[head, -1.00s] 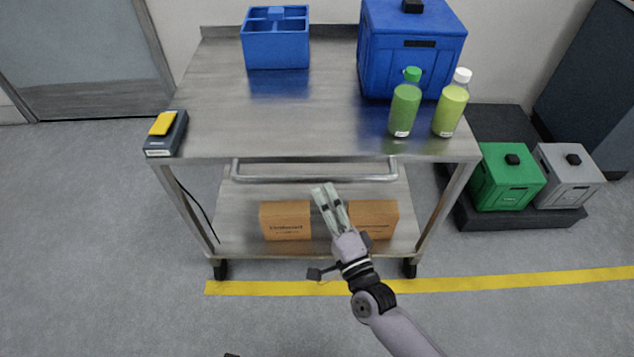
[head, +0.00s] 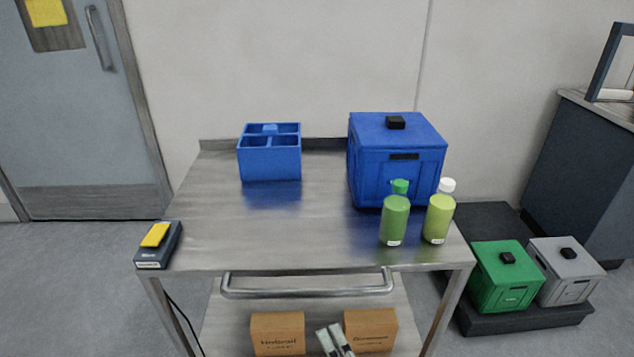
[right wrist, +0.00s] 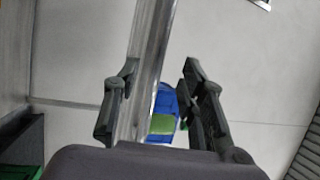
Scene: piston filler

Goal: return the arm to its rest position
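My right gripper (head: 329,330) shows at the bottom edge of the head view, in front of the cart's lower shelf; its arm is out of the frame. In the right wrist view its two fingers (right wrist: 160,65) stand apart with nothing gripped. A shiny metal bar (right wrist: 150,60) shows between them, seemingly beyond the fingers; I cannot tell how far. My left gripper is not in view.
The metal cart (head: 215,235) carries a blue divided caddy (head: 270,163), a blue lidded box (head: 370,175), two green bottles (head: 395,220) (head: 438,218) and a dark device (head: 158,248). Cardboard boxes (head: 277,335) (head: 370,330) sit below. A green bin (head: 498,280) and grey bin (head: 565,275) stand right.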

